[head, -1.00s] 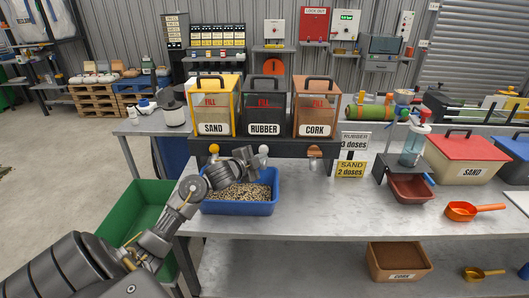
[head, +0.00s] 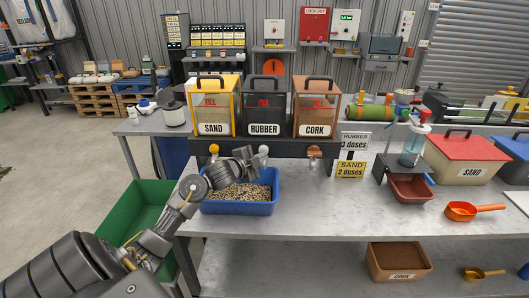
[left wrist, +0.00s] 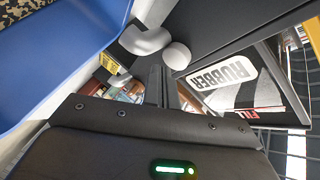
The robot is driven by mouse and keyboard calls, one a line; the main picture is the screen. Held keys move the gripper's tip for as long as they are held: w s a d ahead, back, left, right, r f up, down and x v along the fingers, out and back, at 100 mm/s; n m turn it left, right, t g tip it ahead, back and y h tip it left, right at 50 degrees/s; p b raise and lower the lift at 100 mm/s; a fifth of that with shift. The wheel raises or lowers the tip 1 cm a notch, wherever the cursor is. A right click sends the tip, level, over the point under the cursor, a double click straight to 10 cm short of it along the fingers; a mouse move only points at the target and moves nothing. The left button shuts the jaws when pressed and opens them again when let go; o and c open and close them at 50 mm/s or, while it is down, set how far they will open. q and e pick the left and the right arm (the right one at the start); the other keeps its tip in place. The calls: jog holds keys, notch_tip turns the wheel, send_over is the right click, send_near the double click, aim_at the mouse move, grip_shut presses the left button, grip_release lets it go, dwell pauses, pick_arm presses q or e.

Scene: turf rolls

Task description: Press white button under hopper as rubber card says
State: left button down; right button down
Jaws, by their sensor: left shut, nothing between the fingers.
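The black-framed RUBBER hopper (head: 264,108) stands between the SAND hopper (head: 214,106) and the CORK hopper (head: 316,108). Its round white button (head: 263,149) is on the dark rail below it, and it also shows in the left wrist view (left wrist: 177,56), beside a grey curved spout (left wrist: 146,40). My left gripper (head: 252,160) is shut and empty, just left of the button; I cannot tell if they touch. The white rubber card (head: 354,141) reads "RUBBER 3 doses". My right gripper is out of view.
A blue tray (head: 240,209) with mixed granules sits below my left gripper. A yellow card (head: 351,170) reads "SAND 2 doses". A yellow button (head: 214,149) is under the sand hopper. The bench (head: 330,215) is clear right of the tray.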

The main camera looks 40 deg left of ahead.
pick_arm(q)
jog(key=shift+w+a, duration=0.2)
jog(key=shift+w+a, duration=0.35)
jog(key=shift+w, duration=0.1)
dwell(0.9)
jog(key=shift+s, duration=0.1)
dwell(0.6)
jog(key=shift+s+d+p, duration=0.35)
jog(key=shift+s+d, duration=0.25)
jog(key=shift+s, duration=0.1)
jog(key=s+d, duration=0.1)
jog(key=s, duration=0.1)
jog(key=s+d+p, duration=0.1)
jog(key=s+d, duration=0.1)
dwell(0.4)
dwell(0.4)
